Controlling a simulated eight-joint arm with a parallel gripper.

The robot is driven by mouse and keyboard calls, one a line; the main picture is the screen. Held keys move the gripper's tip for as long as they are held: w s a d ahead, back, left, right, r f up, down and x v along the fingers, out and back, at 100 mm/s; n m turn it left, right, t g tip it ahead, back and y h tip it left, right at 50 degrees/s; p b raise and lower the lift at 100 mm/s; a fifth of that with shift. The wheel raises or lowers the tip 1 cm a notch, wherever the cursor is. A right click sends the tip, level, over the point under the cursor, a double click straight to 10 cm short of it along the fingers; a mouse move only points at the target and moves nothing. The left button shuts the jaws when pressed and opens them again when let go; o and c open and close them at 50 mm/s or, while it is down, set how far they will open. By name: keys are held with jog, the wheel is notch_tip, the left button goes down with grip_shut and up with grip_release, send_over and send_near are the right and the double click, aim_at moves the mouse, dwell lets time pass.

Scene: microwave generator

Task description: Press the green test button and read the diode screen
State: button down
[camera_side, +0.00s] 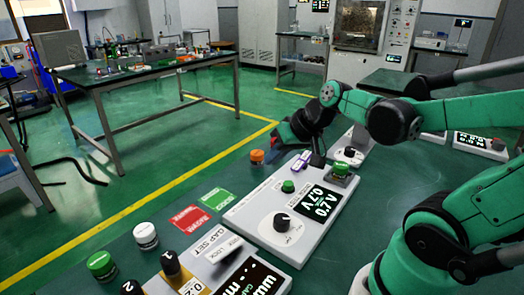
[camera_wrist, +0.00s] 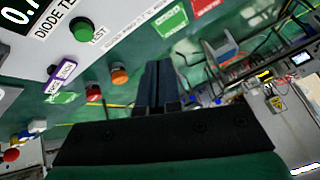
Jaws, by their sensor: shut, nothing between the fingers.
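The green test button (camera_side: 288,187) sits on a white panel (camera_side: 244,212) in the side view. It also shows at the upper left of the wrist view (camera_wrist: 82,30), beside the word TEST. The black diode screen (camera_side: 318,202) is to its right and lit, with a lower line that looks like 0.7 V; the upper line is unclear. Only a corner of the screen (camera_wrist: 16,20) shows in the wrist view. My gripper (camera_wrist: 157,65) is shut and empty, apart from the test button. In the side view its dark end is above and behind the panel.
An orange button (camera_side: 257,156) stands near the panel's far edge. A black knob (camera_side: 282,222) and another green button (camera_side: 340,168) are close to the screen. A red card (camera_side: 190,218) and a green card (camera_side: 217,198) lie to the left.

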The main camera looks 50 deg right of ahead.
aim_at(292, 185)
jog(key=d+m+t, duration=0.1)
jog(key=d+m, duration=0.2)
jog(key=d, duration=0.4)
jog(key=shift+d+r+t, duration=0.3)
jog(key=shift+d+t, duration=0.1)
jog(key=shift+w+f, duration=0.1)
jog(key=shift+f, duration=4.3)
jog(key=shift+r, duration=0.1)
jog(key=shift+r, duration=2.4)
